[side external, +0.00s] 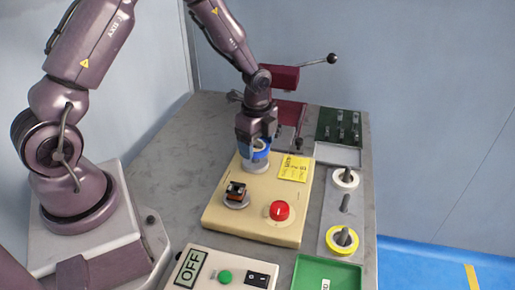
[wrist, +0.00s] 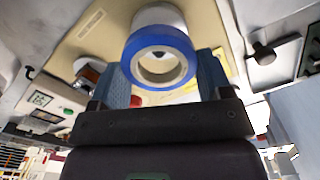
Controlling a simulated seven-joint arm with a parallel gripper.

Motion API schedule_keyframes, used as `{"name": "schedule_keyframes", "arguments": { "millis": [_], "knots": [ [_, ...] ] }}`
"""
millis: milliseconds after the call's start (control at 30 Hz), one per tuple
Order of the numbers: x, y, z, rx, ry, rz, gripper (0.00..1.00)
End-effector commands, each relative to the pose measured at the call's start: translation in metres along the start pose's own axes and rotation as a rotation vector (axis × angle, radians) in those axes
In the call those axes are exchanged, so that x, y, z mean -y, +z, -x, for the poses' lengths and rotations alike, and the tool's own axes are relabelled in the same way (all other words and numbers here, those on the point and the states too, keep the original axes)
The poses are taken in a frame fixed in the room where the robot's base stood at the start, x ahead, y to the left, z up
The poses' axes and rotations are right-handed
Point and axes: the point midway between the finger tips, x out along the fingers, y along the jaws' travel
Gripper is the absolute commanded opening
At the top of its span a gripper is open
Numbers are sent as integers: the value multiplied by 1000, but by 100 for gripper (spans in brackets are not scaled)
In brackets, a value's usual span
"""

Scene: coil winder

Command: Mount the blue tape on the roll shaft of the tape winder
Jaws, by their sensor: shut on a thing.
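The blue tape (side external: 262,153) is a blue ring with a pale core. In the wrist view the blue tape (wrist: 133,51) sits between the two fingers of my gripper (wrist: 163,72), with its open hole facing the camera. My gripper (side external: 257,142) is shut on it, over the back of the beige tape winder (side external: 225,215). A pale round post or hub (side external: 254,166) shows just below the tape, and a white cylinder (wrist: 160,15) shows right behind it in the wrist view. I cannot tell whether the tape is around this post or only close to it.
The winder carries a red knob (side external: 279,210), a dark block (side external: 236,190) and a yellow note (side external: 293,168). To the right, a grey plate (side external: 338,212) has upright pegs with a white roll (side external: 345,181) and a yellow roll (side external: 342,243). A control box (side external: 225,272) stands in front.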

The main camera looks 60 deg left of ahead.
Motion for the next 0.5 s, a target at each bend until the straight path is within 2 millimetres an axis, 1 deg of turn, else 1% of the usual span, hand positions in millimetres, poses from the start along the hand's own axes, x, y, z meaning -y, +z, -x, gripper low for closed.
{"name": "schedule_keyframes", "arguments": {
  "millis": [500],
  "knots": [
    [0, 0, -13, 0, 1, -1, 49]
  ]
}}
